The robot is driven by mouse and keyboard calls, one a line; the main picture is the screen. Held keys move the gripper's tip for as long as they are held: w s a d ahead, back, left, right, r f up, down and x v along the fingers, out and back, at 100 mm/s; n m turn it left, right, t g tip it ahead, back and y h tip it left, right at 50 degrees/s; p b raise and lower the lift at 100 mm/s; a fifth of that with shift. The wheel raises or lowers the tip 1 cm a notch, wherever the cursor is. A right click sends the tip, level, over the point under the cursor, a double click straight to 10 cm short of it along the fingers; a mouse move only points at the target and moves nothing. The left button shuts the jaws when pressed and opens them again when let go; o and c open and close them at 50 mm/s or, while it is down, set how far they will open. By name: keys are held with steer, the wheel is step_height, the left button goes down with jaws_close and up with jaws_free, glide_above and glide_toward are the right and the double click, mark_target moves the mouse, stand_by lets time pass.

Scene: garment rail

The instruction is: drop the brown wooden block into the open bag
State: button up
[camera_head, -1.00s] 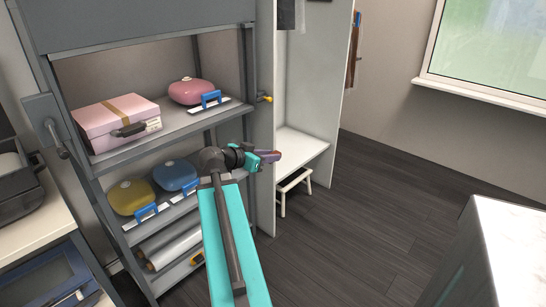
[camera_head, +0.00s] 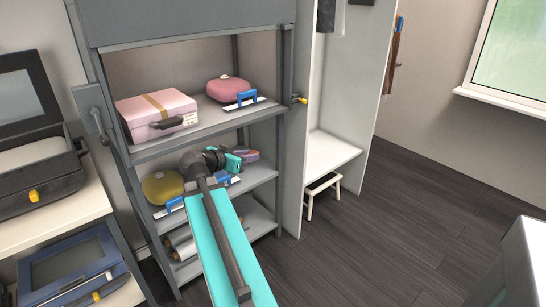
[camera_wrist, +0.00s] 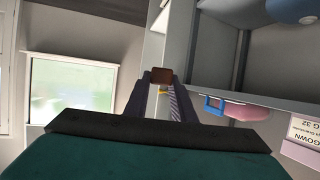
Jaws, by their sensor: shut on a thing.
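My gripper (camera_head: 248,156) is in front of the shelf rack, at the end of my turquoise arm. In the wrist view its dark fingers (camera_wrist: 161,88) are shut on the brown wooden block (camera_wrist: 161,76), which shows as a small brown square at the fingertips. In the head view the block is too small to make out for certain. I cannot pick out an open bag in either current view.
A grey rack (camera_head: 190,145) holds a pink case (camera_head: 157,114), a pink rounded container (camera_head: 228,90) and a yellow one (camera_head: 162,187). An open dark box (camera_head: 38,165) stands on a side counter at left. A white stool (camera_head: 322,190) is right of the rack; dark floor (camera_head: 420,190) is clear.

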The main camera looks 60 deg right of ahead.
steer(key=w+a+n+t+y, duration=0.2)
steer(key=w+a+n+t, duration=0.2)
steer(key=w+a, duration=0.85)
steer(key=w+a+n+t+y, duration=0.1)
steer(key=w+a+n+t, duration=0.35)
steer(key=w+a, duration=0.8)
steer(key=w+a+r+n+t+y, duration=0.1)
steer(key=w+a+n+y, duration=0.1)
steer(key=a, duration=0.7)
steer(key=w+a+r+n+t+y, duration=0.2)
steer(key=a+n+y, duration=0.2)
steer(key=a, duration=0.4)
steer(key=w+a+r+n+t+y, duration=0.2)
steer(key=w+a+n+y, duration=0.1)
steer(key=a, duration=0.6)
steer(key=shift+a+r+n+y, duration=0.25)
steer(key=shift+a+n+y, duration=0.15)
steer(key=shift+y, duration=0.3)
steer(key=shift+t, duration=0.25)
steer(key=shift+a, duration=0.1)
